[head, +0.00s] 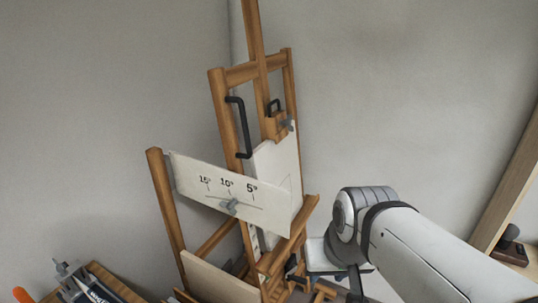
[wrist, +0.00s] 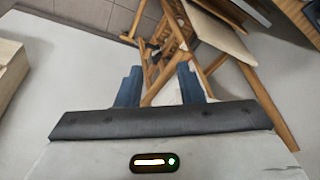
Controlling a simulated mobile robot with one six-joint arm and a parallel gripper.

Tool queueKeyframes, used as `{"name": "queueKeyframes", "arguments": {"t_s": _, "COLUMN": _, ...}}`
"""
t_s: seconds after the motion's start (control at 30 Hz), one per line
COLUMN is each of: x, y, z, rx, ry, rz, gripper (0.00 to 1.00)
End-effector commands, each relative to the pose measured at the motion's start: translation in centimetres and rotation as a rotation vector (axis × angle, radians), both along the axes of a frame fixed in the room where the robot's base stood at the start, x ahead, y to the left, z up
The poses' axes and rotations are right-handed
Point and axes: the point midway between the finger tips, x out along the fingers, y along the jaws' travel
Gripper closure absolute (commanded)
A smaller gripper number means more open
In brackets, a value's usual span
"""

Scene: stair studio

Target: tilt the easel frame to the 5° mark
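The wooden easel frame (head: 218,115) stands in the middle of the head view, with a black handle (head: 240,125) on its upright. A pale scale board (head: 185,170) is marked 15°, 10° and 5°. A grey pointer (head: 230,206) sits on its line, below the 10° and left of the 5° mark. My arm reaches in from the right; my gripper's fingers are hidden in the head view. In the wrist view my gripper (wrist: 158,88) is open, its two blue fingers apart with nothing held between them. Wooden easel parts (wrist: 170,45) show beyond the fingers.
A pale canvas (head: 278,175) rests on the easel. A wooden tray of tools (head: 95,288) is at the lower left. A slanted wooden beam (head: 510,185) and a dark object (head: 510,245) on a ledge are at right. Bare wall lies behind the easel.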

Motion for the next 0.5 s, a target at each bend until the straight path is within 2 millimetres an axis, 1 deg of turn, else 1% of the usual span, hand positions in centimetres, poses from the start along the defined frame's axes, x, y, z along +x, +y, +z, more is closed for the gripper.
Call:
{"name": "queueKeyframes", "arguments": {"t_s": 0.07, "x": 0.9, "y": 1.2, "z": -0.2, "rx": 0.092, "ry": 0.015, "rz": -0.078, "gripper": 0.66}}
{"name": "queueKeyframes", "arguments": {"t_s": 0.17, "x": 2.7, "y": 3.6, "z": 0.2, "rx": 0.282, "ry": 0.049, "rz": -0.239, "gripper": 0.66}}
{"name": "queueKeyframes", "arguments": {"t_s": 0.2, "x": 3.7, "y": 4.7, "z": 0.5, "rx": 0.371, "ry": 0.067, "rz": -0.314, "gripper": 0.66}}
{"name": "queueKeyframes", "arguments": {"t_s": 0.27, "x": 5.3, "y": 6.3, "z": 1.1, "rx": 0.509, "ry": 0.100, "rz": -0.431, "gripper": 0.66}}
{"name": "queueKeyframes", "arguments": {"t_s": 0.3, "x": 6.5, "y": 7.3, "z": 1.7, "rx": 0.600, "ry": 0.124, "rz": -0.507, "gripper": 0.66}}
{"name": "queueKeyframes", "arguments": {"t_s": 0.37, "x": 8.3, "y": 8.7, "z": 2.6, "rx": 0.737, "ry": 0.166, "rz": -0.619, "gripper": 0.66}}
{"name": "queueKeyframes", "arguments": {"t_s": 0.4, "x": 9.6, "y": 9.5, "z": 3.3, "rx": 0.828, "ry": 0.197, "rz": -0.692, "gripper": 0.66}}
{"name": "queueKeyframes", "arguments": {"t_s": 0.47, "x": 11.7, "y": 10.4, "z": 4.4, "rx": 0.964, "ry": 0.246, "rz": -0.800, "gripper": 0.66}}
{"name": "queueKeyframes", "arguments": {"t_s": 0.5, "x": 13.2, "y": 10.9, "z": 5.2, "rx": 1.057, "ry": 0.282, "rz": -0.871, "gripper": 0.66}}
